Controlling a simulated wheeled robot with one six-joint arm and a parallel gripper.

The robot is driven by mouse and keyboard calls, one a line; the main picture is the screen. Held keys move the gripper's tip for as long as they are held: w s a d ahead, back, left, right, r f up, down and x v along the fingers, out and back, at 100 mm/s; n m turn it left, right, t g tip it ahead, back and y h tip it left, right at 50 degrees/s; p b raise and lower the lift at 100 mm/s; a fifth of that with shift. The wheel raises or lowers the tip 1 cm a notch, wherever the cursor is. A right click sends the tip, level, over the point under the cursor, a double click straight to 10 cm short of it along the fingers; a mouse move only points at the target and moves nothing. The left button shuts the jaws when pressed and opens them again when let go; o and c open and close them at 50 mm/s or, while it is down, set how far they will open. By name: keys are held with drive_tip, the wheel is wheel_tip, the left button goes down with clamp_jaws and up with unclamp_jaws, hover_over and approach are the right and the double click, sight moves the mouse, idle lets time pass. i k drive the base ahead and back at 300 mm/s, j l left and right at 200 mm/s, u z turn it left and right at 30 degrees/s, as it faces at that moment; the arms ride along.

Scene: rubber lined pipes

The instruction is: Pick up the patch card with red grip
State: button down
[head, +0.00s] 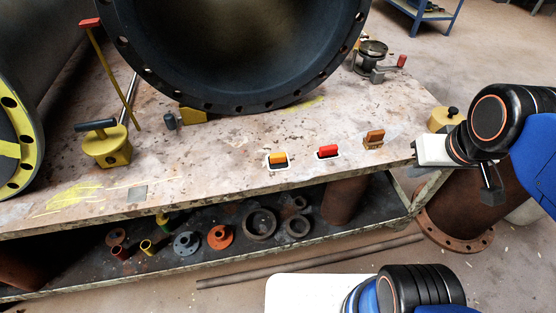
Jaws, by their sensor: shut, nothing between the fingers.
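The patch card with the red grip (328,152) sits on the worn bench top near its front edge.
A large dark flanged pipe (240,45) rests on the bench (215,150) behind the cards. A yellow block with a black handle (107,145) stands left, a metal fitting (372,58) at the back right. The lower shelf holds several flanges and rings.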

sight(329, 152)
drive_tip(key=u, duration=0.3)
drive_tip(key=z, duration=1.45)
drive_tip(key=u, duration=1.45)
drive_tip(key=k+l+z, duration=0.35)
drive_tip(key=i+l, duration=0.05)
drive_tip(key=i, duration=0.05)
